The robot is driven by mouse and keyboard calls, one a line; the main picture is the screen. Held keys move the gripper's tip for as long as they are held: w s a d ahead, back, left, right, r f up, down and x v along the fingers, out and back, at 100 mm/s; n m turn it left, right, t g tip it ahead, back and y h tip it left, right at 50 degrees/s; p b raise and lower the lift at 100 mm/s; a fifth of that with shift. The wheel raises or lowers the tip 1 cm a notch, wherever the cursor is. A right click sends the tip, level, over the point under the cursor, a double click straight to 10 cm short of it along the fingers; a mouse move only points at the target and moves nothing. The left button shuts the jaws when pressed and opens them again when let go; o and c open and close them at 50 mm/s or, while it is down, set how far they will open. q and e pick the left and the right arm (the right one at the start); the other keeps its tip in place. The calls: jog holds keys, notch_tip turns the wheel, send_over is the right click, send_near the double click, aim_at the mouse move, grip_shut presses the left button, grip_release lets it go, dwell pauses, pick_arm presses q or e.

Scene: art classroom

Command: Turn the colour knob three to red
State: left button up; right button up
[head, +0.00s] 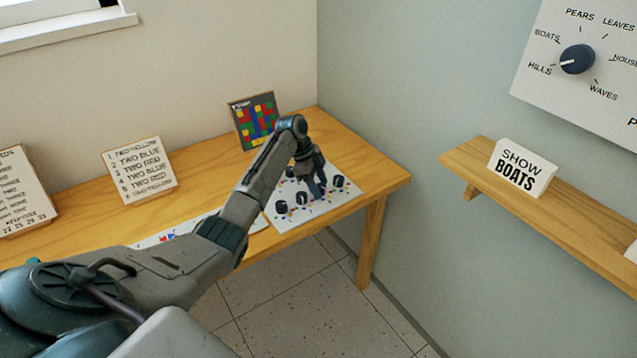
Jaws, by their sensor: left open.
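A white panel (327,207) with several dark knobs and small coloured dots around them lies on the wooden table near its right end. One knob (281,207) is at the panel's front left, one (302,198) is beside it, and one (337,181) is at the right. My left gripper (318,190) points down over the middle of the panel, with its fingers open close to the knobs. My arm and gripper hide part of the panel. I cannot tell which knob is number three or which colours the knobs point to. My right gripper is not in view.
The wooden table (386,180) runs along the back wall. A coloured grid card (256,120) and a numbered list card (140,170) stand on it. At right, a wall shelf (590,232) holds a "SHOW BOATS" sign (521,168) below a dial panel (540,88).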

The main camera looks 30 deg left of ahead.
pick_arm(q)
jog(key=shift+c, duration=1.3)
jog(key=c, duration=0.7)
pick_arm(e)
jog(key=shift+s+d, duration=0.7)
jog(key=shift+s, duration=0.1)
pick_arm(q)
jog(key=shift+s+r+n+p, duration=0.1)
jog(key=shift+r+n+p, duration=0.15)
jog(key=shift+n+p, duration=0.75)
jog(key=n+p, duration=0.1)
jog(key=p, duration=0.1)
jog(key=n+t+y+p, duration=0.1)
jog(key=n+p, duration=0.1)
jog(key=p, duration=0.1)
jog(key=shift+s+d+t, duration=0.1)
jog(key=shift+t, duration=0.2)
jog(key=shift+n+t+y+p, duration=0.3)
jog(key=shift+n+y+p, duration=0.1)
jog(key=shift+n+p, duration=0.6)
jog(key=shift+f+n, duration=0.15)
jog(key=shift+n, duration=0.45)
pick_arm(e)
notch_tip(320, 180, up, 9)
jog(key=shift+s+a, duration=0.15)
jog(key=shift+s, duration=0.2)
pick_arm(q)
jog(key=shift+p, duration=0.3)
